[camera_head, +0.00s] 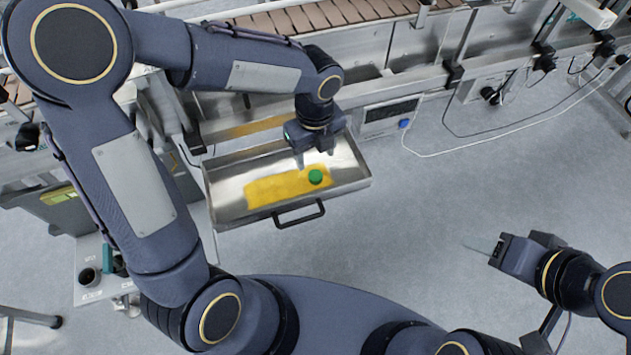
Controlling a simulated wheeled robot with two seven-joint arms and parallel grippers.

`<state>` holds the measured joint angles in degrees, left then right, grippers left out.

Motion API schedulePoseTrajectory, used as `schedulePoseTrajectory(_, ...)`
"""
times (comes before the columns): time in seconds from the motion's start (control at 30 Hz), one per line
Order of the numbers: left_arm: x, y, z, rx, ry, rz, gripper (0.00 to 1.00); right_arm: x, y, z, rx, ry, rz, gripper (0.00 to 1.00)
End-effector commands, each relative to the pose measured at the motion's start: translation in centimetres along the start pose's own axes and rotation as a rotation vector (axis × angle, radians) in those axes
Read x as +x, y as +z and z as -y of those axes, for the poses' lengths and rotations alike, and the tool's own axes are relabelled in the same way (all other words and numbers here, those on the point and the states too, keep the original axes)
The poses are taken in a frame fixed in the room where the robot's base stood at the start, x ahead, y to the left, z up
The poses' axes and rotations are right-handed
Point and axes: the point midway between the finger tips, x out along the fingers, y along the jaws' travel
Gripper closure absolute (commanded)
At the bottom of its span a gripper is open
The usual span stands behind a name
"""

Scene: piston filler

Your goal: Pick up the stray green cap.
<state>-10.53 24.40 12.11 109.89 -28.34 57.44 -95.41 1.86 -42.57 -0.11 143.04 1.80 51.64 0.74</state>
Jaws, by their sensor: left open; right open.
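The green cap (315,176) lies in a shallow metal tray (226,202), at the right end of a yellow patch (270,189) on the tray floor. My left gripper (313,162) is over the tray, just above and behind the cap in the picture, with its fingers pointing down. It is open and empty. Whether its fingers touch the cap or the tray cannot be told. My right gripper (480,244) is open and empty, over the floor at the lower right, well away from the tray.
The tray has raised walls and a black handle (299,214) at its front. Behind it runs the metal machine with a brown slatted conveyor (290,18). A white cable (470,150) and black cables hang at the right. The grey floor (400,220) right of the tray is clear.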

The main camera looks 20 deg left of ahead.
Motion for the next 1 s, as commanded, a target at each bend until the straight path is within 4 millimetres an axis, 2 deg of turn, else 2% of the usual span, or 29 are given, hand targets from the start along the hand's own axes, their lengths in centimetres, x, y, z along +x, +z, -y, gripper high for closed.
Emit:
schedulePoseTrajectory(0.1, 1.6, 0.0, -0.1, -0.001, 0.003, -0.001, 0.44, 0.5, 0.2, -0.2, 0.000, 0.000, 0.000, 0.51)
schedulePoseTrajectory(0.27, 2.9, -0.2, -0.1, -0.002, 0.003, -0.002, 0.44, 1.0, 0.5, -0.4, 0.000, 0.000, 0.000, 0.51)
schedulePoseTrajectory(0.5, 6.5, -0.3, -0.1, -0.003, 0.003, -0.002, 0.44, 2.2, 1.1, -1.0, 0.000, 0.000, 0.000, 0.51)
schedulePoseTrajectory(0.77, 6.8, -0.3, -0.1, -0.005, 0.000, -0.001, 0.44, 2.2, 1.1, -1.0, 0.000, 0.000, 0.000, 0.51)
schedulePoseTrajectory(1.0, 6.8, -0.3, -0.1, -0.006, 0.000, -0.001, 0.74, 2.2, 1.1, -1.0, 0.000, 0.000, 0.000, 0.51)
